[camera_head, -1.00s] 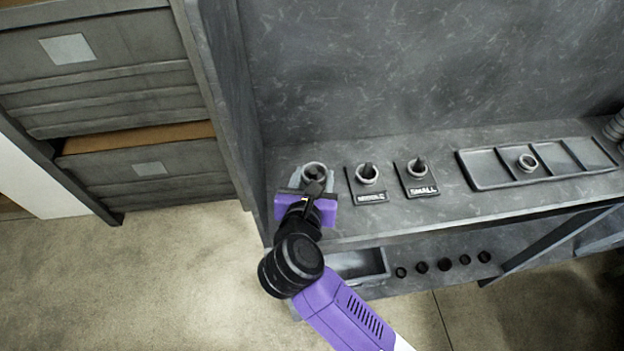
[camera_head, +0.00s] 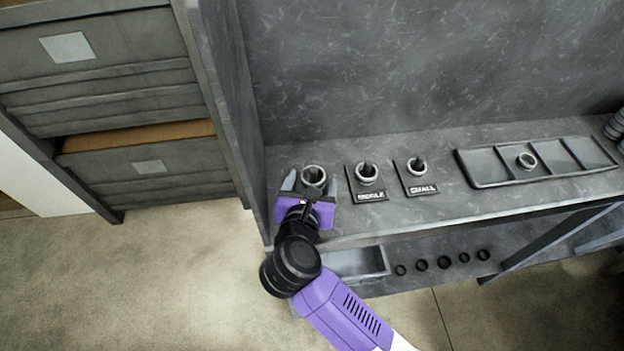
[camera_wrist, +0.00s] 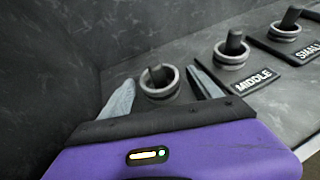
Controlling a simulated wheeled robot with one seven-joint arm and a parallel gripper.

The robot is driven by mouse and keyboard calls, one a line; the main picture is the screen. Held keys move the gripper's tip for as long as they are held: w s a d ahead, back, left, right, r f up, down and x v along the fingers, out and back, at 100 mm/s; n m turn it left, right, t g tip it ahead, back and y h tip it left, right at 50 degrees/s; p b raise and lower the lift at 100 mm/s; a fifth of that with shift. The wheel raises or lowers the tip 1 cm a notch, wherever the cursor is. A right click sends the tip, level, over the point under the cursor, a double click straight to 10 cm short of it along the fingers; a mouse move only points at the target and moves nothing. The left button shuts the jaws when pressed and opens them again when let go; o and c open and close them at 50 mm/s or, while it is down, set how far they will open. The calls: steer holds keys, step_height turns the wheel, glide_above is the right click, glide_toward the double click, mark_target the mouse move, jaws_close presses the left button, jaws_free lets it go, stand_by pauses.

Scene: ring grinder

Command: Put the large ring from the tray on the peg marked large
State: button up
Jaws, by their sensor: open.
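A grey ring (camera_head: 313,176) sits around the leftmost peg on the bench, low down; the wrist view shows this ring (camera_wrist: 159,84) with the dark peg tip (camera_wrist: 157,74) inside it. My gripper (camera_head: 311,182) is open, with one finger on each side of this ring and a gap on both sides in the wrist view (camera_wrist: 162,86). The leftmost peg's label is hidden behind my gripper. The tray (camera_head: 484,168) at the right has compartments, and another ring (camera_head: 526,161) lies in it.
The middle peg (camera_head: 367,171) and small peg (camera_head: 417,167) stand to the right, each with a ring around it. A wall panel (camera_head: 222,110) rises close to the left. Below are a shelf bin (camera_head: 358,264) and several dark round pieces (camera_head: 444,263).

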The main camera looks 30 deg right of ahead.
steer(key=shift+r, duration=0.2)
steer(key=b+v, duration=0.1)
steer(key=v, duration=1.1)
steer(key=shift+f, duration=0.1)
